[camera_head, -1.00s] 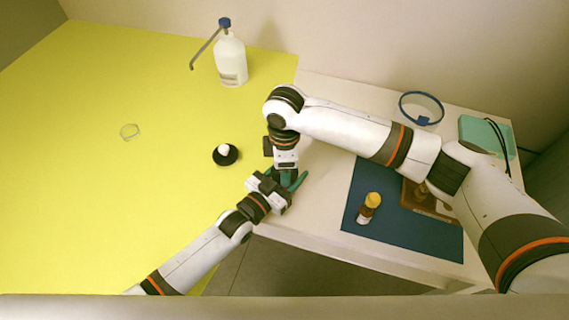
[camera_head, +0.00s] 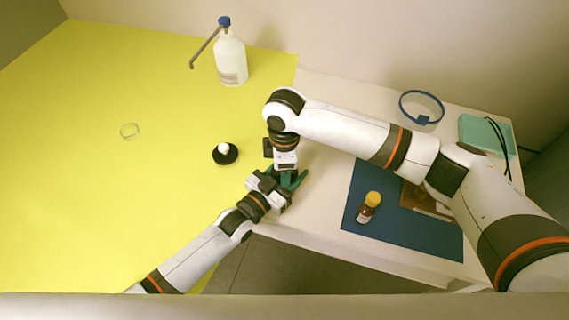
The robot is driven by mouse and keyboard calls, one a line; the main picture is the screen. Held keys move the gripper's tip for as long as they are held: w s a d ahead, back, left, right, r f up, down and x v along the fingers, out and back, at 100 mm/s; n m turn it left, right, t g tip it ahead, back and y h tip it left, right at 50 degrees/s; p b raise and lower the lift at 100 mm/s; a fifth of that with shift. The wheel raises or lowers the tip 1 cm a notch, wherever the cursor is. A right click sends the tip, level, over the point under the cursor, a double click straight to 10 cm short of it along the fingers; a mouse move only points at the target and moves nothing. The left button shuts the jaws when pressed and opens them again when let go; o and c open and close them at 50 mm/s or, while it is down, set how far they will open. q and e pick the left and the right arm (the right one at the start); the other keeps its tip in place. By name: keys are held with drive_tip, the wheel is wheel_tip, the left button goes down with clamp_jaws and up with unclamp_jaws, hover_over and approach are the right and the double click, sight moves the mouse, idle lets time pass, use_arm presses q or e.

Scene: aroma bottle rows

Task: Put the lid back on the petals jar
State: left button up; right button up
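A black disc with a white knob (camera_head: 225,153), which looks like a lid, lies on the yellow surface left of my grippers. My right gripper (camera_head: 287,177) points down near the right edge of the yellow surface. My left gripper (camera_head: 283,183) reaches in from below and meets it there. Their green fingers overlap, so I cannot tell whether either is open or holds something. No petals can be made out.
A white pump bottle with a blue cap (camera_head: 231,60) stands at the back. On the white table (camera_head: 335,93) at right are a blue ring (camera_head: 421,107), a teal tray (camera_head: 486,137), a blue mat (camera_head: 400,235), a yellow-capped brown bottle (camera_head: 369,207) and a brown tray (camera_head: 420,202). The left yellow area is clear.

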drive_tip(key=shift+s+d+f, duration=0.1)
drive_tip(key=shift+d+f, duration=0.05)
drive_tip(key=shift+f, duration=0.35)
drive_tip(key=shift+r, duration=0.15)
drive_tip(key=shift+r, duration=0.5)
drive_tip(key=shift+a+r, duration=0.2)
drive_tip(key=shift+r, duration=0.15)
idle(0.8)
drive_tip(key=shift+d+f, duration=0.15)
drive_tip(key=shift+f, duration=0.8)
idle(0.4)
drive_tip(key=o, duration=0.7)
drive_tip(key=shift+r, duration=0.1)
